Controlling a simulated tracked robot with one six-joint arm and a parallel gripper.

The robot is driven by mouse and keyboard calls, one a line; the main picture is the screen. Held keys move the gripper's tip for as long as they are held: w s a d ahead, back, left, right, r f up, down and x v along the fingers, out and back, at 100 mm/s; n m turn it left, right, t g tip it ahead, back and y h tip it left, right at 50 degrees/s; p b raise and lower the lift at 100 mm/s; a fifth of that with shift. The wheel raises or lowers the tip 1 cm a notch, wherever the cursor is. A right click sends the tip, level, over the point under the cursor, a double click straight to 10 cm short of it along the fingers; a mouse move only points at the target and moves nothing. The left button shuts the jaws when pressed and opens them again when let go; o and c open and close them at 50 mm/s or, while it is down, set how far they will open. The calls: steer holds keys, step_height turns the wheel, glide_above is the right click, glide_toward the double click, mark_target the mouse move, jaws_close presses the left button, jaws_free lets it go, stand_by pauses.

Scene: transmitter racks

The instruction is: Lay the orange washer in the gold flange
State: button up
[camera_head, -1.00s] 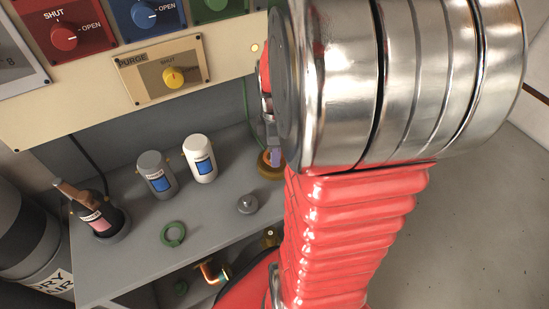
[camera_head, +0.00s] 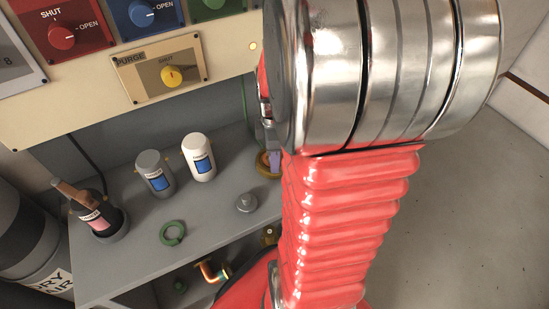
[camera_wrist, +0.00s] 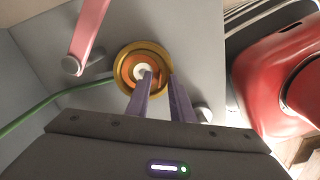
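The gold flange (camera_wrist: 120,84) lies below my gripper in the wrist view, and part of its rim shows beside my arm in the head view (camera_head: 262,167). The orange washer (camera_wrist: 128,71) appears inside the flange's ring, around a pale centre. My gripper's purple fingers (camera_wrist: 160,76) reach down over them, with a gap between the tips. One tip overlaps the washer's middle and the other overlaps the right rim. I cannot tell whether the fingers touch the washer. My arm hides most of the gripper in the head view.
On the grey bench stand a grey bottle (camera_head: 155,175), a white bottle (camera_head: 199,158) and a dark holder (camera_head: 108,228). A green ring (camera_head: 172,233) and a small grey knobbed piece (camera_head: 245,203) lie nearer the front. A control panel (camera_head: 110,92) overhangs the back. A green cable (camera_wrist: 50,102) runs beside the flange.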

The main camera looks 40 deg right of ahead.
step_height(320, 180, up, 12)
steer(key=shift+r, duration=0.15)
stand_by(0.6)
stand_by(0.4)
steer(key=a+r+m+t, duration=0.1)
steer(key=a+m+t, duration=0.1)
steer(key=a, duration=0.5)
steer(key=s+a+r+m+t, duration=0.1)
steer(key=a+r+m, duration=0.1)
steer(key=a+m, duration=0.2)
steer(key=s+a+r+m+t, duration=0.1)
steer(key=a+m, duration=0.3)
steer(key=a, duration=0.6)
steer(key=shift+a+r+t, duration=0.15)
steer(key=shift+r+t, duration=0.15)
steer(key=shift+t, duration=0.5)
